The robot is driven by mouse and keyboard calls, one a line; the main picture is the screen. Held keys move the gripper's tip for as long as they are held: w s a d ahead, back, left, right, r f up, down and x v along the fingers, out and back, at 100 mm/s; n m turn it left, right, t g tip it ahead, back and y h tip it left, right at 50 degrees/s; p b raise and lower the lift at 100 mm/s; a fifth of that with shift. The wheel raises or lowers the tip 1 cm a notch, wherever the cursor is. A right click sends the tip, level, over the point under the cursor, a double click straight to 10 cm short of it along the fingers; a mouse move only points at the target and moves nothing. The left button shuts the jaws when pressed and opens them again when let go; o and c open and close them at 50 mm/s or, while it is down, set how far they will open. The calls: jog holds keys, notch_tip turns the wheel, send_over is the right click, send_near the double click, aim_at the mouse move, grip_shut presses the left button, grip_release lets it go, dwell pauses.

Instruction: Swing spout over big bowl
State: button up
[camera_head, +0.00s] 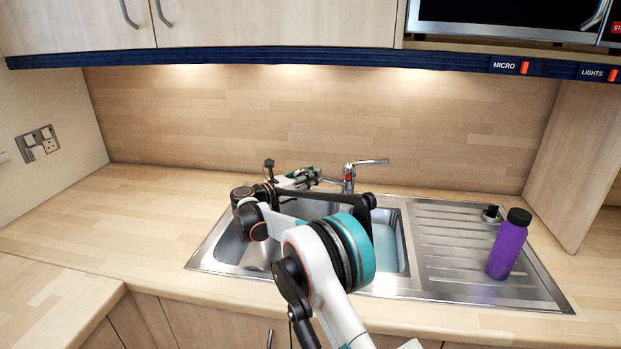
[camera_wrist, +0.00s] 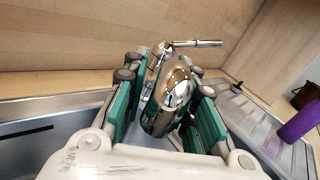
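The chrome tap (camera_head: 348,180) stands at the back of the sink, its thin lever pointing right. In the wrist view its shiny spout (camera_wrist: 174,88) lies between the green-padded fingers of my gripper (camera_wrist: 168,100). The fingers stand apart on either side of the spout; firm contact on both sides does not show. In the head view my gripper (camera_head: 308,178) is just left of the tap, over the back of the sink. The big bowl (camera_head: 232,250) is the left one, partly hidden by my arm. The spout is mostly hidden in the head view.
The small bowl (camera_head: 385,248) is right of the big one. A ribbed drainer (camera_head: 450,260) lies further right with a purple bottle (camera_head: 508,245) standing on it. Wall cupboards (camera_head: 270,22) hang above. The worktop at left (camera_head: 130,215) is clear.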

jog(key=shift+o, duration=0.3)
jog(key=shift+f, duration=0.1)
jog(key=v, duration=1.2)
